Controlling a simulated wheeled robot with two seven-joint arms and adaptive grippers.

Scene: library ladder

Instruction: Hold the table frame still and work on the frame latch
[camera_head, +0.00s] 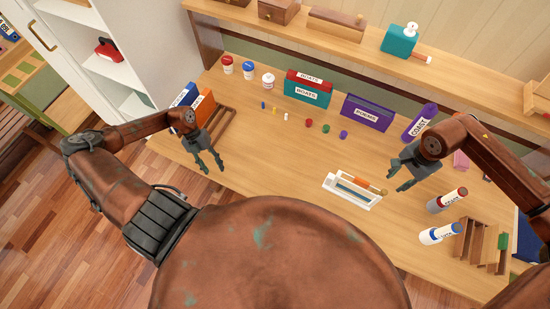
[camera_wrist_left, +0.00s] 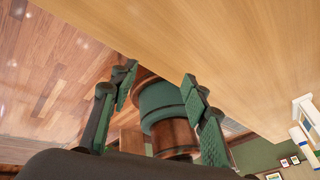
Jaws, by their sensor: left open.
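A small white frame (camera_head: 362,203) stands on the table (camera_head: 270,165), right of centre in the head view. An orange-brown rod (camera_head: 362,184) and a blue strip (camera_head: 352,193) run along it; I cannot make out a latch. A white piece with blue and orange, likely this frame, is cut off at the right edge of the left wrist view (camera_wrist_left: 304,108). My left gripper (camera_head: 211,169) is open and empty above the table's left part, well apart from the frame. My right gripper (camera_head: 395,178) is open and empty, just right of the frame.
Behind the frame are small coloured pieces (camera_head: 309,123), bottles (camera_head: 248,70), and a teal-red box (camera_head: 308,87) and a purple box (camera_head: 367,112). The table between the left gripper and the frame is clear.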

